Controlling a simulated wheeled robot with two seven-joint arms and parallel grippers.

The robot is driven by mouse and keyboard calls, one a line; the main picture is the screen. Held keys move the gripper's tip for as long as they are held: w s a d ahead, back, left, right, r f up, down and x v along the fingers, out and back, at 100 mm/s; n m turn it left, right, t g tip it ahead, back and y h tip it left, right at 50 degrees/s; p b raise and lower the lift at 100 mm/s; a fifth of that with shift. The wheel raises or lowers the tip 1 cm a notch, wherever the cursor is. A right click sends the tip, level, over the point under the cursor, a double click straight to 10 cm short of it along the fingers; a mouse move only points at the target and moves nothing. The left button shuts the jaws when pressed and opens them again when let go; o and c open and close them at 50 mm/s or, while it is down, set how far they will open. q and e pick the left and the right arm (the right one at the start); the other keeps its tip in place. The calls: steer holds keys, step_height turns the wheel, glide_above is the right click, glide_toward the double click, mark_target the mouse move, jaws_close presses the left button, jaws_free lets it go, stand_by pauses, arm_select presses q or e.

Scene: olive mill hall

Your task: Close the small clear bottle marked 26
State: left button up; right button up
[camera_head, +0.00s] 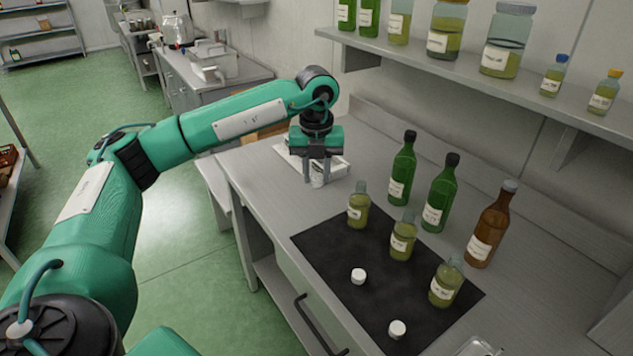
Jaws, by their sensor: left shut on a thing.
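My left gripper (317,178) points down over the far left end of the bench. It is shut on a small white thing that looks like a cap (317,181), partly hidden by the fingers. Three small clear bottles with yellow-green liquid stand upright on a black mat (325,243): a far one (358,212), a middle one (402,243) and a near one (444,290). Their necks look uncapped. The label numbers are too small to read, so I cannot tell which is 26. Two white caps, one farther (358,276) and one nearer (397,329), lie on the mat.
A white tray (341,168) is beside and behind my left gripper. Two dark green bottles (402,172) (438,200) and a brown bottle (489,228) stand behind the small bottles. A wall shelf (480,78) with jars hangs above. A metal tray (476,349) shows at the bottom edge.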

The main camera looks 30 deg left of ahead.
stand_by(0.3)
arm_select(q)
steer(key=m, duration=0.1)
steer(key=d+m, duration=0.1)
steer(key=m, duration=0.1)
steer(key=shift+s+d+f, duration=0.1)
steer(key=shift+s+f, duration=0.05)
steer(key=shift+f, duration=0.2)
steer(key=s+d+f+n, duration=0.4)
steer(key=d+n, duration=0.3)
steer(key=n, duration=0.9)
steer(key=s+d+f+n, duration=0.4)
steer(key=d+n, duration=0.2)
steer(key=n, duration=1)
steer(key=shift+s+d+f, duration=0.15)
steer(key=shift+d+f, duration=0.05)
steer(key=shift+d, duration=0.2)
steer(key=shift+a, duration=0.1)
